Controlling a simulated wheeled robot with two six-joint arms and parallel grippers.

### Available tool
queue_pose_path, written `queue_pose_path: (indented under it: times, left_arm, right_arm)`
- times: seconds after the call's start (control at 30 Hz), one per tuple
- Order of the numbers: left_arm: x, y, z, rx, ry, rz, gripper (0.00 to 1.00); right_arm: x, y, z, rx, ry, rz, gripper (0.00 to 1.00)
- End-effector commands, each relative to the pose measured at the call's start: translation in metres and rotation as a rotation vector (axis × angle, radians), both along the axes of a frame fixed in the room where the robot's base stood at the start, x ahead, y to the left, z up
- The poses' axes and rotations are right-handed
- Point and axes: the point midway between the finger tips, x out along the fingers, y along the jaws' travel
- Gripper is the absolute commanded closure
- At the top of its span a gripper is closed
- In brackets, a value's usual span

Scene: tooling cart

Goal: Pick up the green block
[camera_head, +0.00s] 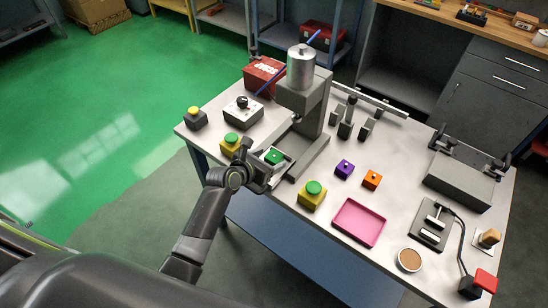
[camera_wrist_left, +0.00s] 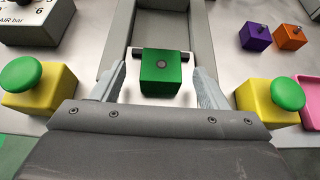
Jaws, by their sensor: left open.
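The green block (camera_head: 274,156) sits on a small white holder (camera_head: 268,152) on the base of the grey press (camera_head: 303,130). In the left wrist view the green block (camera_wrist_left: 161,73) lies in the middle, with a small round grey spot on its face. My left gripper (camera_head: 259,166) is open at the front of the press. In the left wrist view its fingers (camera_wrist_left: 161,84) stand on either side of the block, with visible gaps. My right gripper does not show.
Yellow boxes with green buttons flank the gripper, one on the left (camera_head: 231,144) and one on the right (camera_head: 312,195). A purple block (camera_head: 344,170), an orange block (camera_head: 372,180) and a pink tray (camera_head: 359,222) lie to the right. The press column rises behind the block.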

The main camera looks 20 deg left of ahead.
Motion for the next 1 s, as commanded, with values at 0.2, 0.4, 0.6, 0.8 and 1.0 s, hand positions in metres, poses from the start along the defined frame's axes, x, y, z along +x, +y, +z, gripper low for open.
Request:
queue_pose_path:
  times: [0.2, 0.4, 0.6, 0.8, 1.0]
  left_arm:
    - [0.021, -0.009, -0.011, 0.000, 0.000, 0.000, 0.32]
    - [0.027, -0.011, -0.015, 0.000, -0.001, 0.002, 0.32]
    - [0.027, -0.011, -0.015, 0.000, -0.001, 0.002, 0.32]
    - [0.027, -0.011, -0.015, 0.000, -0.001, 0.002, 0.58]
    - [0.027, -0.011, -0.015, 0.001, 0.000, 0.002, 0.85]
  right_arm:
    - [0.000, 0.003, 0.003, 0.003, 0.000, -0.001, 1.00]
    - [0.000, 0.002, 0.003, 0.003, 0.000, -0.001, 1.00]
    - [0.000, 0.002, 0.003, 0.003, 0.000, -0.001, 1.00]
    - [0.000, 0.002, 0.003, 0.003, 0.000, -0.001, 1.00]
    - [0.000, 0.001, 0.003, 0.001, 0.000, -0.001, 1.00]
